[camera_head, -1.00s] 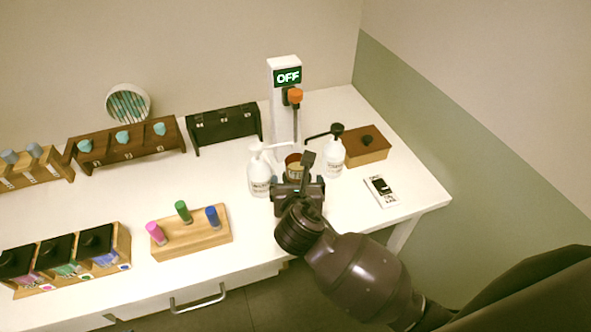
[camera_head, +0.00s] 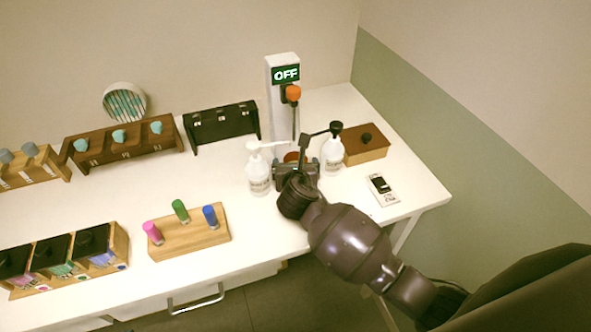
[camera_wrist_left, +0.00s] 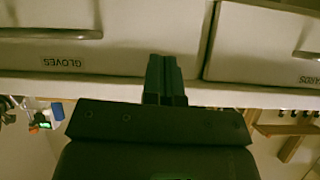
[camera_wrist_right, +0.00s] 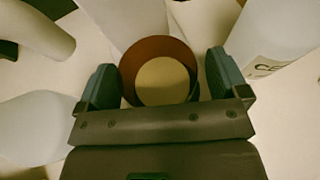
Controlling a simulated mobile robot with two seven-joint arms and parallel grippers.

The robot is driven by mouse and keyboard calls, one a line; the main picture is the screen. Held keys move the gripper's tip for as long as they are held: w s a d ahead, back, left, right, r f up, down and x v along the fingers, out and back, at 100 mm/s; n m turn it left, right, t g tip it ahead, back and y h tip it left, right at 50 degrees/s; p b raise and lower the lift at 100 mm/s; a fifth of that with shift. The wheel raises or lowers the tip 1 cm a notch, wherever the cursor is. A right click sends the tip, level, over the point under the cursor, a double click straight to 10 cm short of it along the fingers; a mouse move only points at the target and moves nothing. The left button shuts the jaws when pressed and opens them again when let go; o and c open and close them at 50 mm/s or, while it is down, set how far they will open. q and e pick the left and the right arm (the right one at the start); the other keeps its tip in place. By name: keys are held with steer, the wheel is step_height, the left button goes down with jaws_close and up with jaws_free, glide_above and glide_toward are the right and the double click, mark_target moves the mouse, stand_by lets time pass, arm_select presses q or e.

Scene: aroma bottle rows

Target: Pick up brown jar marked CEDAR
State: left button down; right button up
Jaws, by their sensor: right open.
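The brown jar (camera_wrist_right: 133,66) has a reddish-brown rim and a pale round inside or top. It lies between the spread fingers of my right gripper (camera_wrist_right: 162,82) in the right wrist view, with a small gap on each side. In the head view only a bit of the jar (camera_head: 293,157) shows behind my right gripper (camera_head: 297,170); its marking cannot be read. My right gripper is open around it. My left gripper (camera_wrist_left: 164,75) shows in the left wrist view with its fingers together and nothing between them, in front of the drawer fronts.
White pump bottles stand close on the left (camera_head: 259,178) and right (camera_head: 331,160) of the jar. Behind is a white post with an OFF sign (camera_head: 286,74). A wooden box (camera_head: 366,152) and a small device (camera_head: 383,190) are at right.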

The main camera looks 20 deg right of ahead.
steer(key=shift+w, duration=0.1)
steer(key=c, duration=1.1)
steer(key=shift+r, duration=0.1)
steer(key=shift+c, duration=0.2)
